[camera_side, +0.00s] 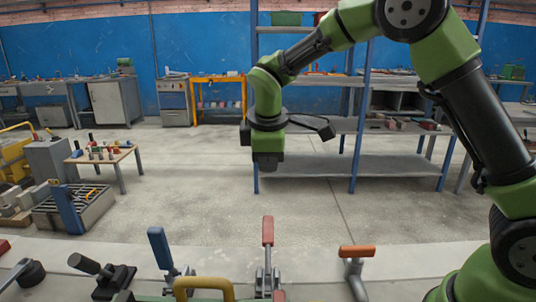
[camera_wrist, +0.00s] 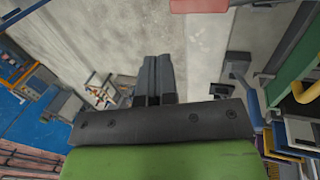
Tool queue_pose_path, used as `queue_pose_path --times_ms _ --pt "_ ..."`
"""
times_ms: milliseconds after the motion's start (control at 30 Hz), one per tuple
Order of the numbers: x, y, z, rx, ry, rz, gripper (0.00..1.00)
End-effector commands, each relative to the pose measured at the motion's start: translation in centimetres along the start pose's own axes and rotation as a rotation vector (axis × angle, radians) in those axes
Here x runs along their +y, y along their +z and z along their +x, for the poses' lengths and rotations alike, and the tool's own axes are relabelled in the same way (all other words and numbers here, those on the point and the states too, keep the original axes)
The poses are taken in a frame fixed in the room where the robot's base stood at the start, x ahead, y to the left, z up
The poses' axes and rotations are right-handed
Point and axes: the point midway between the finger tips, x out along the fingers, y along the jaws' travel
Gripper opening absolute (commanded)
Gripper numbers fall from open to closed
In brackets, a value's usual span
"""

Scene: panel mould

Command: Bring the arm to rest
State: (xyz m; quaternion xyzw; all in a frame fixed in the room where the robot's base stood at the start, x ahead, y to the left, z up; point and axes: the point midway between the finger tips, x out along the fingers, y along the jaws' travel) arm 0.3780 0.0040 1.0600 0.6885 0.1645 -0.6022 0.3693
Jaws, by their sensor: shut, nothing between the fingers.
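My gripper (camera_side: 267,164) hangs at the end of my green and black arm in the side view, pointing down. It is raised in open air, above the bench edge and clear of everything around it. In the wrist view the two dark fingers of my gripper (camera_wrist: 158,68) lie side by side against each other. They are shut and hold nothing. Pale floor shows beyond them.
In the side view, a red-handled clamp (camera_side: 268,232), a blue-handled clamp (camera_side: 159,248), an orange-handled clamp (camera_side: 357,252) and a yellow handle (camera_side: 204,284) stand along the front. A grey shelf rack (camera_side: 345,166) stands behind. A small wooden table (camera_side: 104,155) is at left.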

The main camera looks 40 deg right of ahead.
Motion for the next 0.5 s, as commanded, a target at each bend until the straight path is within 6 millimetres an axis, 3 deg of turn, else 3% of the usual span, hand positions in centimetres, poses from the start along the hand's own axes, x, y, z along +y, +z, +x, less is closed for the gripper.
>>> queue_pose_path --times_ms 367,500 --pt "0.4 0.2 -1.8 0.008 -0.001 0.017 0.0" --pt "-0.3 1.6 -4.5 0.059 -0.012 0.133 0.0"
